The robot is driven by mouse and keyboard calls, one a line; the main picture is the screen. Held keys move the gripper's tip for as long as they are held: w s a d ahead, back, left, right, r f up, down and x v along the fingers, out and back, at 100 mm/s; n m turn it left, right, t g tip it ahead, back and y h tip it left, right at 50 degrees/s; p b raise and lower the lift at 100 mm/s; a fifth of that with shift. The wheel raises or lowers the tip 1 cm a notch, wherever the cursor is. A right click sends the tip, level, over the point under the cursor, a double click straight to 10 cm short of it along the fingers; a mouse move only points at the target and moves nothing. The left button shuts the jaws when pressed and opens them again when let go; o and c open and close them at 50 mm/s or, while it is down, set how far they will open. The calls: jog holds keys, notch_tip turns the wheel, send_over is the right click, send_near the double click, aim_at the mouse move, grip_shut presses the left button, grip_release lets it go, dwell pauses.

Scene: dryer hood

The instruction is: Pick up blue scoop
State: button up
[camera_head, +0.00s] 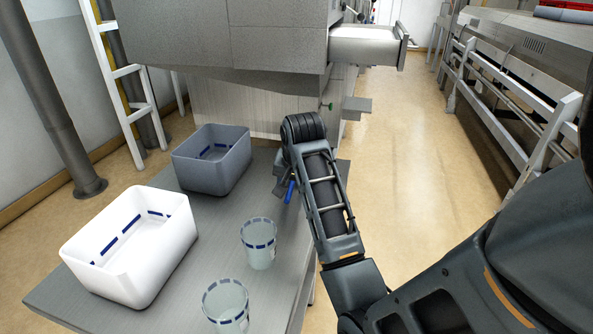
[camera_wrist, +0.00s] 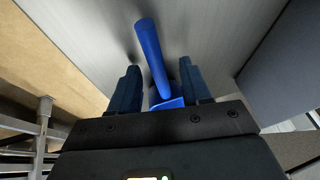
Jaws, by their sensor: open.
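The blue scoop (camera_wrist: 151,52) lies on the grey table, its handle pointing up the wrist view and its wider end (camera_wrist: 172,103) close to my gripper's body. My gripper (camera_wrist: 160,67) is open, with one finger on each side of the scoop. The right finger is close to the scoop; I cannot tell whether they touch. In the head view, only a small blue part of the scoop (camera_head: 290,191) shows beside my gripper (camera_head: 283,182), near the table's right edge. My arm and gripper hide the rest.
The grey table (camera_head: 205,262) also holds a white bin (camera_head: 165,262), a grey bin (camera_head: 228,178) and two clear beakers, one farther (camera_head: 259,256) and one nearer (camera_head: 228,318). A large machine (camera_head: 275,40) stands behind. Open floor lies to the right, before a white railing.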

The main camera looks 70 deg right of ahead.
jog(key=shift+f, duration=0.15)
jog(key=shift+c, duration=0.2)
grip_shut()
dwell(0.4)
